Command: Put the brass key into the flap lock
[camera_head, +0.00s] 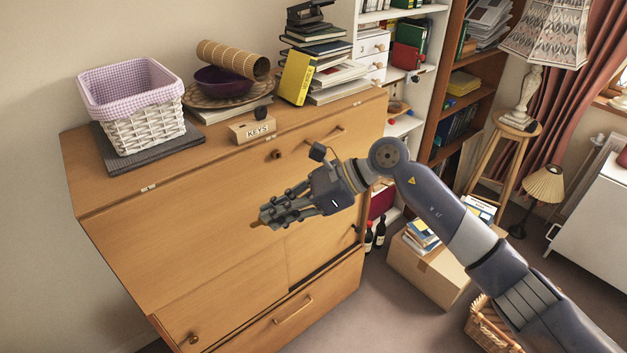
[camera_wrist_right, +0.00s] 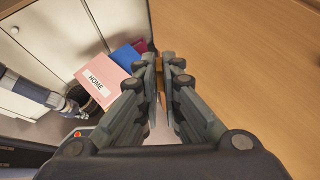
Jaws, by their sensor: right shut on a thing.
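My right gripper (camera_head: 264,219) is shut on a small brass-coloured thing, likely the brass key (camera_head: 255,224), in front of the bureau's front. Only a bit of it shows past the fingertips; the fingers hide the rest. In the right wrist view the key (camera_wrist_right: 159,64) shows as a small brownish piece between the fingertips. A round brown fitting (camera_head: 276,154) sits on the sloping front of the bureau (camera_head: 150,240), above the gripper; I cannot tell whether it is the flap lock. Part of my left arm and what looks like its gripper (camera_wrist_right: 70,106) show small in the right wrist view.
On the bureau top stand a lined white basket (camera_head: 150,130), a wooden KEYS holder (camera_head: 252,130), a purple bowl (camera_head: 222,82) and stacked books (camera_head: 318,68). A cardboard box (camera_head: 430,268) stands on the floor to the right. The space before the bureau's left front looks clear.

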